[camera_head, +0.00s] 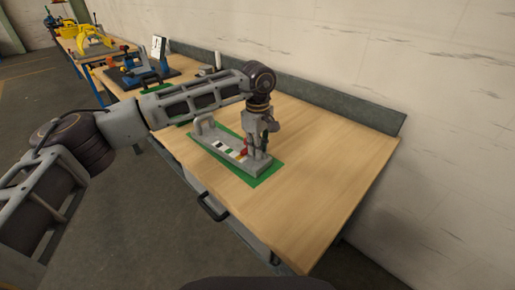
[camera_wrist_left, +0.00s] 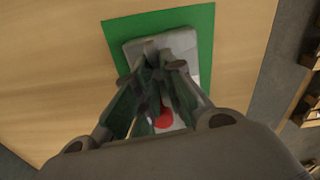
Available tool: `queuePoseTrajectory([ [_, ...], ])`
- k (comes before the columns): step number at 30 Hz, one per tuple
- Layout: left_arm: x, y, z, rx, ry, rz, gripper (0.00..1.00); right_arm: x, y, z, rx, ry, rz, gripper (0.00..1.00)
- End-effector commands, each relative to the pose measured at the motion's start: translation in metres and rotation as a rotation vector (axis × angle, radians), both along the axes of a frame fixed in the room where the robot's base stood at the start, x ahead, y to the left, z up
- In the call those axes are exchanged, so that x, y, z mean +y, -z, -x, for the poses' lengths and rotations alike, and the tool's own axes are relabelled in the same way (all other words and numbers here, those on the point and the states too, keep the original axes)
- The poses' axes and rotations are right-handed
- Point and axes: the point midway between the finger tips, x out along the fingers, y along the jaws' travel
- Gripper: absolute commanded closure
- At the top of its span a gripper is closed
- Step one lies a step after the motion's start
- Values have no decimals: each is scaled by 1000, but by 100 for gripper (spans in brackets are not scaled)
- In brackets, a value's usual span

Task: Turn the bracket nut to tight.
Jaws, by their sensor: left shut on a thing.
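A grey plate (camera_head: 208,139) with an upright handle at its left end lies on a green mat (camera_head: 268,174) on the bench. A row of coloured marks, with red at the right, runs along the plate. My left gripper (camera_head: 258,149) points down over the plate's right end, fingers closed together. In the left wrist view its fingertips (camera_wrist_left: 160,66) meet over the grey plate (camera_wrist_left: 133,48), beside a red round mark (camera_wrist_left: 164,118). The fingers hide what they grip; the bracket nut is not clearly seen. My right gripper is not in view.
The wooden bench top (camera_head: 335,160) is clear to the right of the mat. A low grey ledge (camera_head: 340,109) runs along the back by the wall. Blue and dark fixtures (camera_head: 135,74) stand further left, with a yellow device (camera_head: 93,43) beyond them.

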Motion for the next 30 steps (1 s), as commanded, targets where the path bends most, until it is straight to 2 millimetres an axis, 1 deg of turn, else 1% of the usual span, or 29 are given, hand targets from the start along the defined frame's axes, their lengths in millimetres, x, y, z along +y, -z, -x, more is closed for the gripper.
queuePoseTrajectory([
  [5,0,-2,0,-2,30,2,100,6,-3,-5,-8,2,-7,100],
  [11,0,-2,0,-2,35,2,100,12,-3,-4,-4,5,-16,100],
  [16,0,-2,0,-2,34,2,100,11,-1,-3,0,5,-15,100],
  [17,0,-2,0,-2,34,2,88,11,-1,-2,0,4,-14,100],
  [22,0,-1,0,-2,34,1,66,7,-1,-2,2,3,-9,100],
  [23,0,-1,0,-2,33,1,64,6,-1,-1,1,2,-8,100],
  [30,0,0,0,-1,33,1,64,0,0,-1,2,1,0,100],
])
